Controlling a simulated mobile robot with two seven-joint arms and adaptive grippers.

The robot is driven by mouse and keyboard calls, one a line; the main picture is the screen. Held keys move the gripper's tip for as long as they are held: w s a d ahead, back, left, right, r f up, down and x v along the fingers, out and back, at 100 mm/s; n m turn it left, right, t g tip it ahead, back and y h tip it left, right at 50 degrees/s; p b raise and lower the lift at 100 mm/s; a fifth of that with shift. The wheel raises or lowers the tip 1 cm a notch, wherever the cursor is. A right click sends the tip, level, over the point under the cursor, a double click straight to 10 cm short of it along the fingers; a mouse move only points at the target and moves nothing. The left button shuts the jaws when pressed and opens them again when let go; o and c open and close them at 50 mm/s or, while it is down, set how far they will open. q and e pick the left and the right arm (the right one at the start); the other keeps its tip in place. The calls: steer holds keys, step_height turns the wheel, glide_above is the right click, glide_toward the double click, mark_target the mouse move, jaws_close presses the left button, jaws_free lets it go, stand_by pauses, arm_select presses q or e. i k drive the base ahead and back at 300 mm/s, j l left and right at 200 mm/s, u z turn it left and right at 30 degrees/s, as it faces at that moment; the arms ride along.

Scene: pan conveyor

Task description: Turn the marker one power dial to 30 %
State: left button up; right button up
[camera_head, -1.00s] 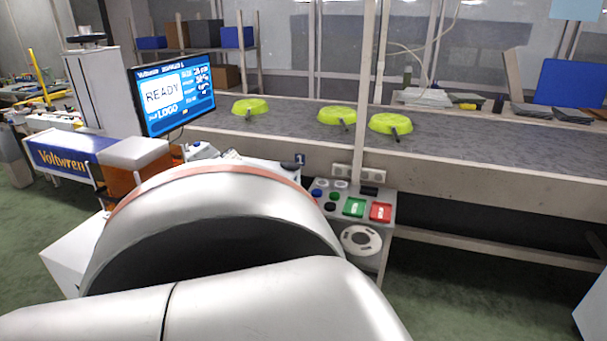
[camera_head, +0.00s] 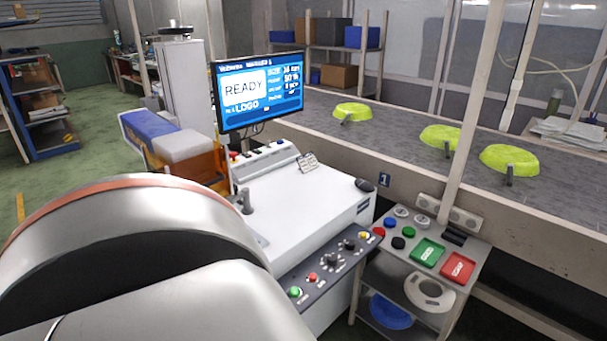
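Neither of my grippers is in view. My own arm link covers the lower left.
A small stand (camera_head: 465,240) right of the marker carries coloured pads, a green tray (camera_head: 427,252) and a red tray (camera_head: 457,267). Behind, the conveyor (camera_head: 400,150) holds yellow-green pans (camera_head: 510,158). Green floor lies open at the left.

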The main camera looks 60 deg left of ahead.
mark_target(332, 259)
steer(key=i+u, duration=0.4)
steer(key=i+l+u, duration=0.15)
steer(key=u, duration=0.25)
steer(key=i+l+u, duration=0.2)
steer(key=u, duration=0.15)
steer(key=i, duration=0.1)
